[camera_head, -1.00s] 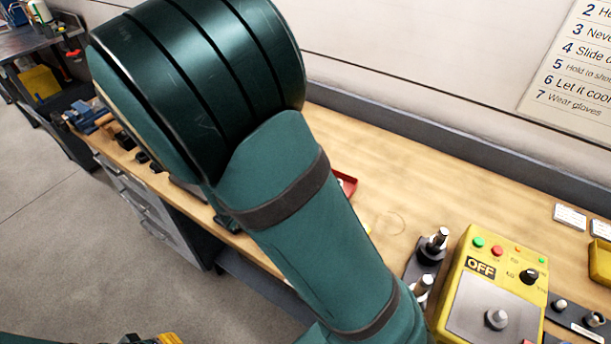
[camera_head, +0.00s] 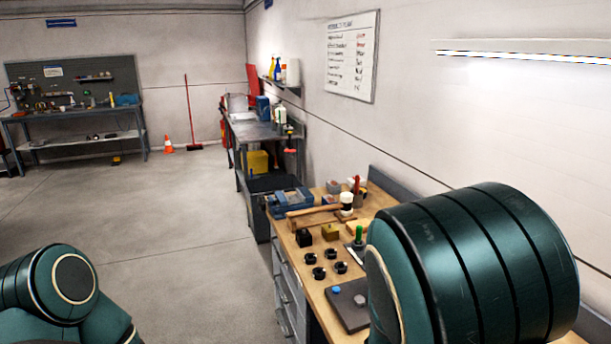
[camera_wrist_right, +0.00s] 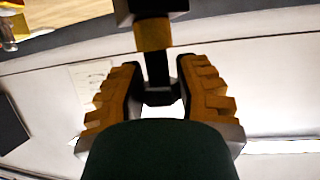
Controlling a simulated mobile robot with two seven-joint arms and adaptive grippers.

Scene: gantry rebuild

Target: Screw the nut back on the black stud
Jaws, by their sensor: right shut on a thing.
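My right gripper (camera_wrist_right: 158,72) shows in the right wrist view, with its two orange-backed fingers close together on either side of a dark thing (camera_wrist_right: 157,62). This dark thing has a brass-coloured band and a wider black block at the top edge of the picture. I cannot tell its exact shape or whether the nut is part of it. The nut and the black stud cannot be made out in the head view. My right arm covers the near bench there. Only a link of my left arm shows at lower left, and the left gripper is out of view.
The wooden bench (camera_head: 311,284) holds a mallet (camera_head: 320,213), a blue vise-like tool (camera_head: 290,201), several black rings and a dark plate (camera_head: 349,307). A grey table (camera_head: 252,130) stands behind.

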